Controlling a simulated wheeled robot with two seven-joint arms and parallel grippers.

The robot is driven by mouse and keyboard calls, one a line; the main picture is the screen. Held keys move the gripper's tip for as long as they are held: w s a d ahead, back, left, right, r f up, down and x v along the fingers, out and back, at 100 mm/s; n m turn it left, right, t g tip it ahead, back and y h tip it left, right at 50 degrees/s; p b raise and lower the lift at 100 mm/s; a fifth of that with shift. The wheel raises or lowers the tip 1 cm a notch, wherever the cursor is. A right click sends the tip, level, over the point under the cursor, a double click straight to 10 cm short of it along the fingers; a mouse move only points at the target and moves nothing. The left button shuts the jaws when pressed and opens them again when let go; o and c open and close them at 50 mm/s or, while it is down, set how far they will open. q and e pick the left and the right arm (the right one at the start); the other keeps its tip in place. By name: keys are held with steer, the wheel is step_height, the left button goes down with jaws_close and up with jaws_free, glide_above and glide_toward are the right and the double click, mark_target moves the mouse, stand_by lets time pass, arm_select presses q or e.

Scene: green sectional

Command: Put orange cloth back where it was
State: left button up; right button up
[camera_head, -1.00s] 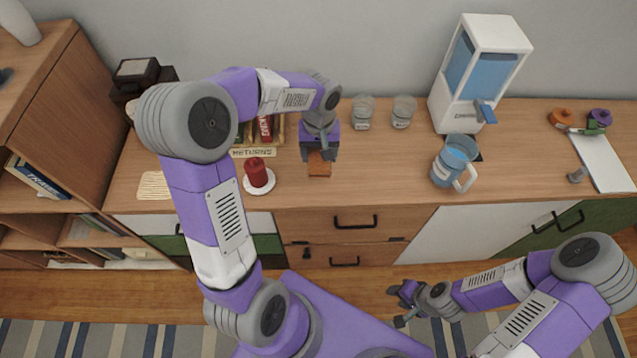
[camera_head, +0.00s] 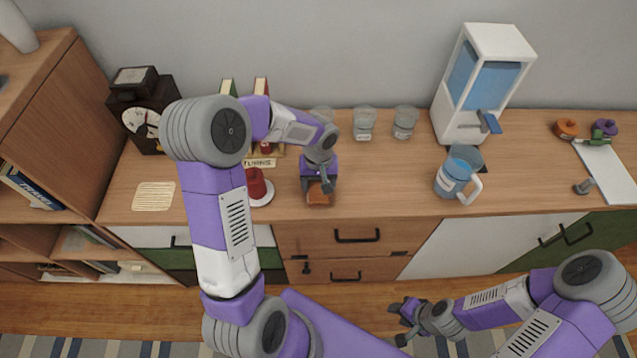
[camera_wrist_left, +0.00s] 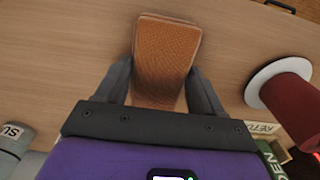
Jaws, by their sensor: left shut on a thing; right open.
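The orange cloth (camera_head: 320,198) is a small folded, textured orange-brown piece near the front edge of the wooden counter top. In the left wrist view the orange cloth (camera_wrist_left: 163,60) lies between the two fingers. My left gripper (camera_head: 318,184) points down and is shut on it; it also shows in the left wrist view (camera_wrist_left: 162,85). The cloth is at or just above the counter; I cannot tell if it touches. My right gripper (camera_head: 402,322) is open and empty, low in front of the cabinet.
Glass jars (camera_head: 364,124) stand behind. A blue pitcher (camera_head: 454,178) and a water dispenser (camera_head: 482,75) are to the right. The counter between cloth and pitcher is clear.

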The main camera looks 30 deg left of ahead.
mark_target(318, 186)
arm_select(q)
steer(key=shift+f, duration=0.15)
steer(key=o, duration=1.1)
step_height(318, 186, up, 12)
steer(key=p, duration=0.3)
